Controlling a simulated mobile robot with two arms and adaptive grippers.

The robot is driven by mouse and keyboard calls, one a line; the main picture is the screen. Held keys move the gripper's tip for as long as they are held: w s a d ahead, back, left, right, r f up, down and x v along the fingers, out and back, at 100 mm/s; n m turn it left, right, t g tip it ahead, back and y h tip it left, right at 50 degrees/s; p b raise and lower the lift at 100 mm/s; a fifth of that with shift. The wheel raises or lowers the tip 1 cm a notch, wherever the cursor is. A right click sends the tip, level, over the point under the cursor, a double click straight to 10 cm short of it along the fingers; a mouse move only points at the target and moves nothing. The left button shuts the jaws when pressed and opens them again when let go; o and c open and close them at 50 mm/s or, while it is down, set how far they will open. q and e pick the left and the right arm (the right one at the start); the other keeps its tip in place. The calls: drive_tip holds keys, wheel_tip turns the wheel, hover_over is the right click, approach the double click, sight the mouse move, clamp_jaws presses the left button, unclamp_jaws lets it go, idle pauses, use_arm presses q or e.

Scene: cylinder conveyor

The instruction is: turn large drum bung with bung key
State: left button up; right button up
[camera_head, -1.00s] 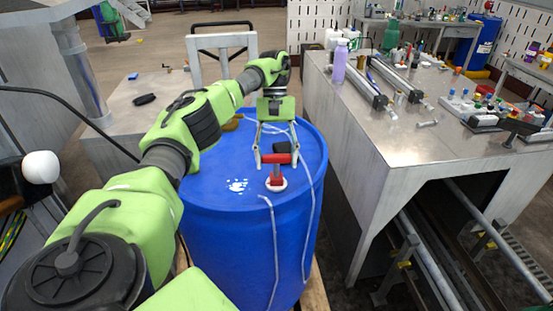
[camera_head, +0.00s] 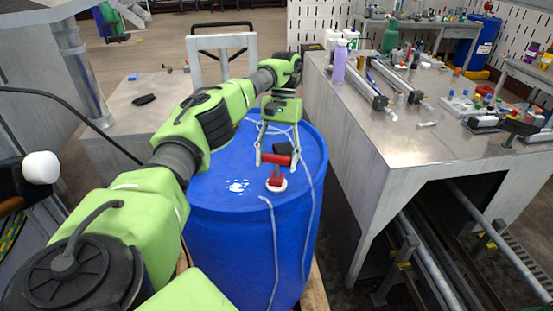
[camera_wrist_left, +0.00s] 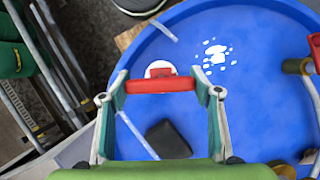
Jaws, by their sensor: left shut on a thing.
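The blue drum (camera_head: 215,250) stands upright in the head view. The bung key has a red T-handle (camera_head: 276,160) and a red stem that stands on the white-rimmed bung (camera_head: 277,187) in the drum lid. My left gripper (camera_head: 276,160) is shut on the red handle from above, one finger at each end. In the left wrist view the handle (camera_wrist_left: 160,85) lies between the fingertips, and the white bung rim (camera_wrist_left: 160,66) shows just behind it. The stem's seat in the bung is mostly hidden there. My right gripper is not in view.
A black block (camera_wrist_left: 168,139) lies on the lid close to the key. A brass-coloured fitting (camera_wrist_left: 296,66) shows at the lid's right in the left wrist view. A metal workbench (camera_head: 440,140) with bottles and parts stands right of the drum. A lower grey table (camera_head: 115,115) stands left.

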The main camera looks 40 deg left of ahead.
use_arm(q)
drive_tip(key=shift+r+n, duration=0.1)
drive_tip(key=shift+n, duration=0.2)
drive_tip(key=shift+r+p, duration=1.9)
drive_tip(key=shift+r, duration=0.3)
drive_tip(key=shift+m, duration=0.7)
drive_tip(key=d+f+b, duration=0.1)
drive_tip(key=d, duration=0.1)
drive_tip(key=d+f, duration=0.1)
drive_tip(key=d, duration=0.1)
drive_tip(key=d+b, duration=0.1)
drive_tip(key=d, duration=0.2)
drive_tip(key=shift+w+f+b, duration=0.3)
drive_tip(key=shift+f+b, duration=0.05)
drive_tip(key=shift+f, duration=0.05)
drive_tip(key=s+d+f+b, duration=0.1)
drive_tip(key=d+f, duration=0.1)
drive_tip(key=d, duration=0.3)
drive_tip(key=a+r+n+t, duration=0.2)
drive_tip(key=a+n, duration=0.2)
drive_tip(key=n, duration=0.3)
drive_tip(key=a+r+n+t+h+p, duration=0.1)
drive_tip(key=a+r+n+t, duration=0.1)
drive_tip(key=n, duration=0.4)
drive_tip(key=a+r+n+t, duration=0.2)
drive_tip(key=a+r+n, duration=0.2)
drive_tip(key=a+n, duration=0.2)
drive_tip(key=shift+w+n+t+p, duration=0.2)
drive_tip(key=shift+n+t+p, duration=0.2)
drive_tip(key=shift+n, duration=0.4)
